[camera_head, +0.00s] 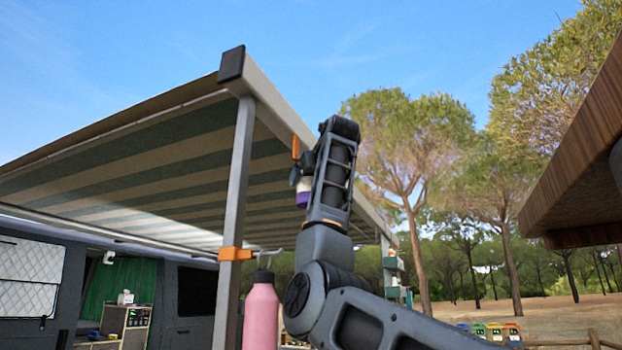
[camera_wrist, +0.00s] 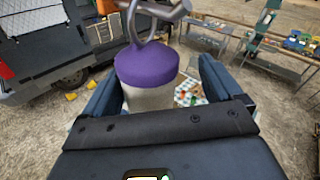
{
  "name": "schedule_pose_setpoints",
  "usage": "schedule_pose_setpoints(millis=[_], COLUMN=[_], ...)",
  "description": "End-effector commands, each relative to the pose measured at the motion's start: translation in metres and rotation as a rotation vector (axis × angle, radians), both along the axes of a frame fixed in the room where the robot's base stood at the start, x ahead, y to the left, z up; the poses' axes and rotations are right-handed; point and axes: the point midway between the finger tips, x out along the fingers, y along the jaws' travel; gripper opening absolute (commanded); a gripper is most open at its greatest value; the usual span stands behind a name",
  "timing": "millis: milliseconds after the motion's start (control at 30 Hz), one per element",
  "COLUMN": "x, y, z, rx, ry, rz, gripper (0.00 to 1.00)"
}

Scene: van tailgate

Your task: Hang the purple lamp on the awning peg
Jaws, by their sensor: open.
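The purple lamp (camera_wrist: 148,64) has a purple cap, a pale body and a metal ring on top. In the wrist view its ring overlaps a grey metal hook (camera_wrist: 170,10) at the top edge, seemingly hanging from it. In the head view the lamp (camera_head: 302,198) shows just left of my raised arm, below an orange clamp (camera_head: 295,147) by the awning rail. My arm hides part of it.
Another orange clamp with a hook (camera_head: 236,254) is on the awning post (camera_head: 236,180). A wooden edge (camera_head: 575,150) juts in at the right. The van (camera_head: 190,300) is at the left.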

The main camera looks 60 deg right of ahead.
Motion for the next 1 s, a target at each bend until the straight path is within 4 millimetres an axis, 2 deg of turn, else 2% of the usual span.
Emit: schedule_pose_setpoints(millis=[267, 700, 1000], x=[-0.002, -0.047, -0.056], y=[0.002, 0.045, 0.054], z=[-0.001, 0.004, 0.007], rx=[0.000, -0.001, 0.001], ry=[0.000, -0.002, 0.001], rz=[0.000, 0.000, 0.001], gripper=[0.92, 0.92, 0.92])
